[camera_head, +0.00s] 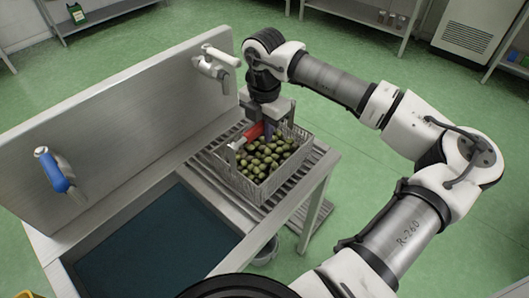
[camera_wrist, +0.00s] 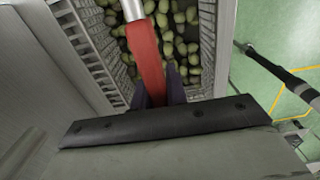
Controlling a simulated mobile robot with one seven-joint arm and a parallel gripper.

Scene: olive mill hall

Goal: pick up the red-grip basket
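The red-grip basket (camera_head: 270,184) is a grey slatted crate filled with green olives (camera_head: 266,158). It sits upright on the slatted drainboard beside the sink. Its red grip (camera_head: 252,133) runs across the top and also shows in the wrist view (camera_wrist: 146,55), with a pale bar at its far end. My gripper (camera_head: 262,131) points down from above the basket. In the wrist view its dark fingers (camera_wrist: 158,92) lie close against both sides of the red grip, and it looks shut on it. The fingertips are partly hidden behind the grip.
The sink basin (camera_head: 160,245) with dark water lies left of the slatted drainboard (camera_head: 305,185). A white tap (camera_head: 215,68) and a blue-handled tap (camera_head: 55,172) stick out from the steel backsplash (camera_head: 120,125). A grey bucket (camera_head: 266,250) stands below. Green floor is open to the right.

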